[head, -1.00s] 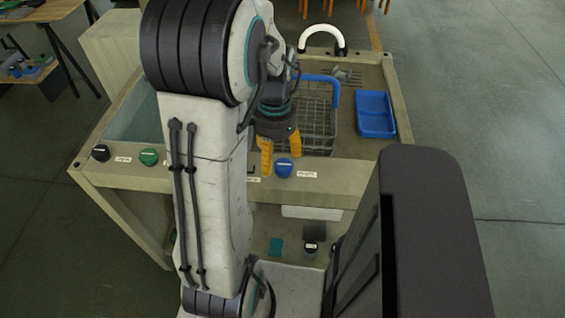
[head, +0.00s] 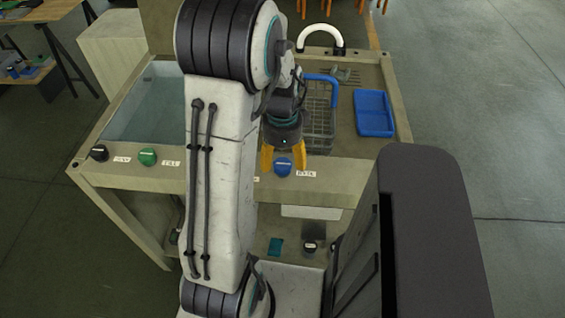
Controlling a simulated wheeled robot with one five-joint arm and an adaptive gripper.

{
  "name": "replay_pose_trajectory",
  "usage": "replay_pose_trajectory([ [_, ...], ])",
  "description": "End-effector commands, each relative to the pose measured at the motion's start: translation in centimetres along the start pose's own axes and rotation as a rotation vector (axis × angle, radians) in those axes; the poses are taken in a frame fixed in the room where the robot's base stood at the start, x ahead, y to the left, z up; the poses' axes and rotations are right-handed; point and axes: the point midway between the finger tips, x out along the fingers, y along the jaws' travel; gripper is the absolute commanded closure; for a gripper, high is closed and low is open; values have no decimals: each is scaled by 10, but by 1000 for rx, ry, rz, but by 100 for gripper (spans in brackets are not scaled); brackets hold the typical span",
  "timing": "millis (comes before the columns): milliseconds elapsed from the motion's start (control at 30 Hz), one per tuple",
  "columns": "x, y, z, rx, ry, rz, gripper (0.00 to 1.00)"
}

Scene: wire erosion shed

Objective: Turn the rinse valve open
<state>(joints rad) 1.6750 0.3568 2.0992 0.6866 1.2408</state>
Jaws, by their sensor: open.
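A blue round knob (head: 283,166) sits on the front ledge of the wash bench, with a small white label to its right; the label's lettering is too small to read surely, but it may be the rinse valve. My gripper (head: 283,157) is open and empty. Its two yellow fingers point down, one to the left and one to the right of the blue knob in the picture. I cannot tell its exact height above the knob or whether it touches. A green knob (head: 148,156) and a black knob (head: 99,153) sit further left on the ledge.
A water basin (head: 143,106) lies at the bench's left. A wire basket (head: 319,122) with a blue handle stands behind my gripper. A blue tray (head: 374,113) and a white curved spout (head: 321,36) are at the right and back. My arm hides the ledge's middle.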

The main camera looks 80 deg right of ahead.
Motion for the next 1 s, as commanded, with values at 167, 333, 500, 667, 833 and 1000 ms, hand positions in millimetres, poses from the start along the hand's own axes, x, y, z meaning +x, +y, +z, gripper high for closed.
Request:
replay_pose_trajectory([
  [167,16,0,0,-1,-1,1,29],
  [333,22,0,0,-1,0,1,29],
  [500,23,0,0,-1,0,0,29],
  [667,23,0,0,-1,0,-1,30],
  [833,23,0,0,-1,0,-1,45],
  [1000,23,0,0,-1,0,-1,60],
])
